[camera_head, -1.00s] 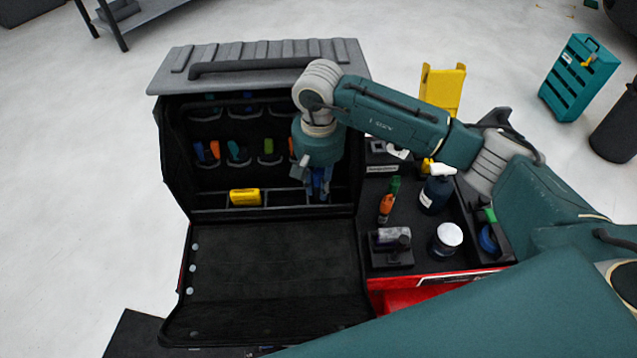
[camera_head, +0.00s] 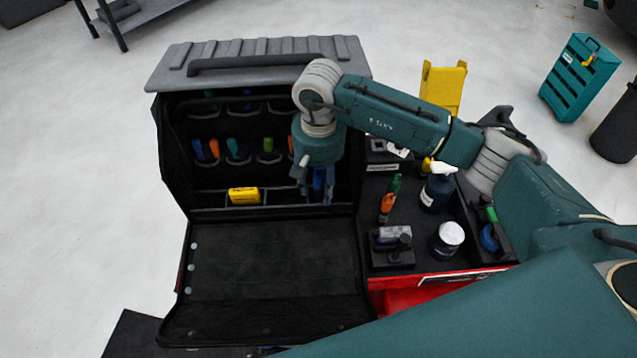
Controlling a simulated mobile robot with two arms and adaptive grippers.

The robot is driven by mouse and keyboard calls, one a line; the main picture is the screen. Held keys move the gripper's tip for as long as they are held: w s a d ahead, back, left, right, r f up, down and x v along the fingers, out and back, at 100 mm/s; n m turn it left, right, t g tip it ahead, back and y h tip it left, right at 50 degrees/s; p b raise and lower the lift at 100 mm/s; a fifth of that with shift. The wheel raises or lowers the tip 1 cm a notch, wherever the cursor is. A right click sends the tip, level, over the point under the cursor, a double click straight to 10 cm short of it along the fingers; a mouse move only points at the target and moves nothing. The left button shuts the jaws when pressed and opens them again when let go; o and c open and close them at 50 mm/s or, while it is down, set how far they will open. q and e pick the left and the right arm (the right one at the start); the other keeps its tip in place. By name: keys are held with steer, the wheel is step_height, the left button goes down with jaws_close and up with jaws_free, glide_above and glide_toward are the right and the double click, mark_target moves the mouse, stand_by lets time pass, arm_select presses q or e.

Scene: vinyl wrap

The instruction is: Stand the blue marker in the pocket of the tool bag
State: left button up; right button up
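The open black tool bag (camera_head: 275,285) has its front flap laid down and pockets inside. My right gripper (camera_head: 317,194) points down at the right end of the bag's lower divided row. Narrow blue shapes show at its fingers; they may be the blue marker, but I cannot tell them from the fingers. Whether the fingers are open or closed is too small to see. The bottom of that compartment is hidden. My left gripper is out of view.
A yellow block (camera_head: 244,195) sits in the lower row. Several coloured tools fill the upper pockets. Right of the bag, a dark spray bottle (camera_head: 436,190), a white-lidded jar (camera_head: 449,238) and an orange-green tool (camera_head: 388,203) crowd the cart top. The flap is clear.

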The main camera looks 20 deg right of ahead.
step_height(320, 180, up, 12)
steer(key=shift+r, duration=0.1)
stand_by(0.5)
steer(key=shift+s, duration=0.1)
